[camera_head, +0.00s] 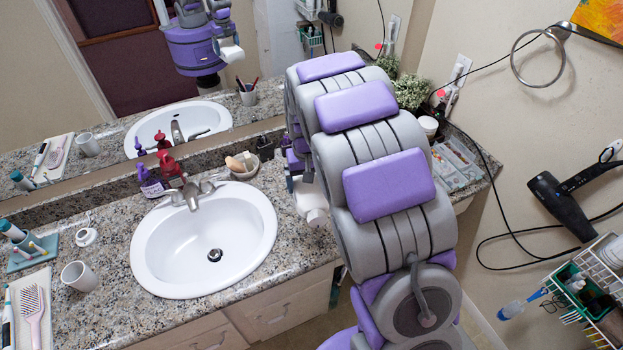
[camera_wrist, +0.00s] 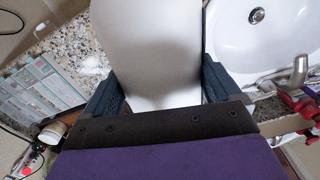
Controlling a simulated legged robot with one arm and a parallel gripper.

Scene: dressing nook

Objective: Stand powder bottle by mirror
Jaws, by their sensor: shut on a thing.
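The white powder bottle (camera_wrist: 148,45) fills the middle of the wrist view, between the two dark fingers of my gripper (camera_wrist: 160,90). My gripper is shut on it. In the head view a small part of the bottle (camera_head: 311,202) shows left of my arm, off the right rim of the sink and above the counter. My arm hides most of my gripper there. The large wall mirror (camera_head: 112,112) stands behind the counter and reflects my arm with the white bottle. I cannot tell exactly how far the bottle is tilted.
The sink (camera_head: 178,262) is left of my arm, with a faucet (camera_head: 190,196), red pump bottle (camera_head: 171,168) and soap dish (camera_head: 242,166) behind it. A compartment tray (camera_head: 457,160) and plant (camera_head: 411,92) stand right. Hair-dryer cord hangs at right.

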